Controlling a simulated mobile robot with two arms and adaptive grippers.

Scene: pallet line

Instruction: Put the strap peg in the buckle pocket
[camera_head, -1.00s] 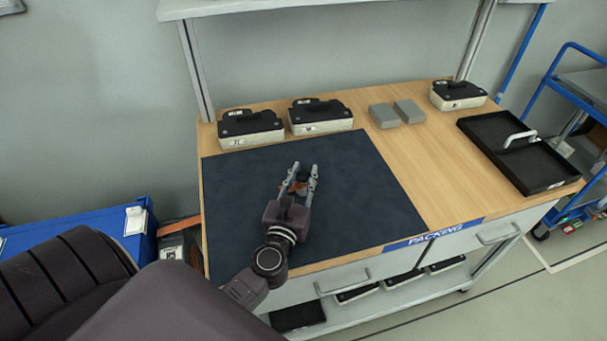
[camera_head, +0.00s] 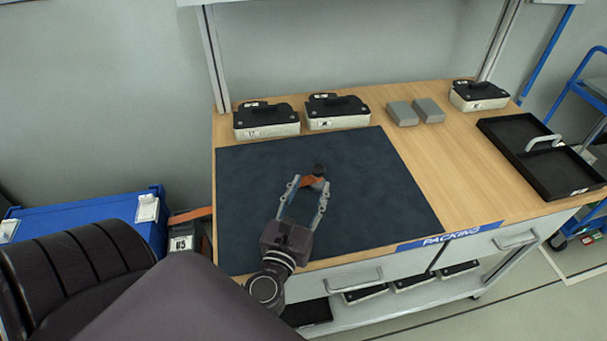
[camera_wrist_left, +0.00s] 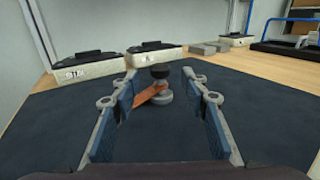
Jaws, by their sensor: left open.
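The strap peg has a dark round knob (camera_head: 319,168) above a grey body (camera_wrist_left: 165,97), with an orange strap (camera_wrist_left: 146,97) running to its left. It appears upright at the dark mat, though contact at its base is hard to judge. My left gripper (camera_head: 310,185) is open over the mat. In the left wrist view, its two fingers (camera_wrist_left: 160,76) stand either side of the peg, with visible gaps. The peg is at or just beyond the fingertips. I cannot make out a buckle pocket for certain. My right gripper is not in view.
The dark mat (camera_head: 375,205) is otherwise clear. Black-topped cases (camera_head: 266,120) and grey blocks (camera_head: 402,113) line the bench's back. A black tray (camera_head: 548,174) is at the right. Left of the bench are a blue box (camera_head: 85,230) and another orange strap (camera_head: 190,215).

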